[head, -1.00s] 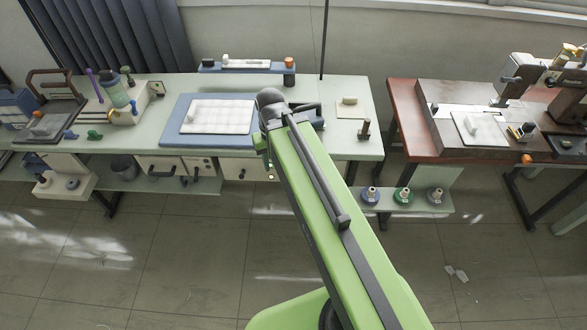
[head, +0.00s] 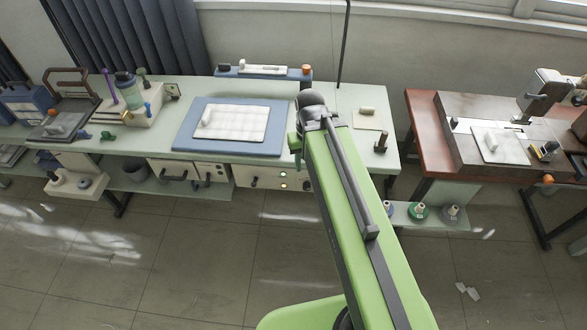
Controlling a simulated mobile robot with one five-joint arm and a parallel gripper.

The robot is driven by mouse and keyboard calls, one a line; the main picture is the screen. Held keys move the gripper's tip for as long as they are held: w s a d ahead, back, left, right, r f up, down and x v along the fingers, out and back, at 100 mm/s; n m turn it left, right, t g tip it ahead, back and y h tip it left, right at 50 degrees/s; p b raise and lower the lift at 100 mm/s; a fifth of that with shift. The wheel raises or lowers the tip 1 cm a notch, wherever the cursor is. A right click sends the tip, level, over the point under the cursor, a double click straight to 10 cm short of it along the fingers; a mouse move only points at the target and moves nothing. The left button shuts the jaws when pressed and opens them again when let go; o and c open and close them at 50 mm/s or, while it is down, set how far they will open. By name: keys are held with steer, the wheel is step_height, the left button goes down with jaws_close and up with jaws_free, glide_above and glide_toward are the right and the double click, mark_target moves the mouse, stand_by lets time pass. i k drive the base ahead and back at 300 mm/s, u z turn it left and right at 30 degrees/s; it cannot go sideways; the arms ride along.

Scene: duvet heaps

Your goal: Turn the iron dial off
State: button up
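A green worktable (head: 165,93) stands ahead with a blue pressing mat (head: 186,137) and a white quilted pad (head: 240,124) on it. A dark shape beside the upper end of my green arm, at the mat's right side, may be the iron; my arm covers most of it. I cannot make out a dial on it. A control box (head: 262,180) with small lit lamps hangs under the table front, partly behind my arm. My arm reaches over the table's right part. My gripper does not show past the arm's far end.
A rack with an orange knob (head: 306,71) stands at the back. A sewing machine (head: 548,90) sits on the brown table (head: 425,140) at right. Thread spools (head: 419,212) stand on a low shelf. The near floor (head: 190,270) is mostly clear.

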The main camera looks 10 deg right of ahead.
mark_target(306, 185)
steer(key=i, duration=0.9)
steer(key=u, duration=0.1)
steer(key=k, duration=1.2)
steer(key=u, duration=0.4)
steer(key=k, duration=0.65)
steer(key=z, duration=0.45)
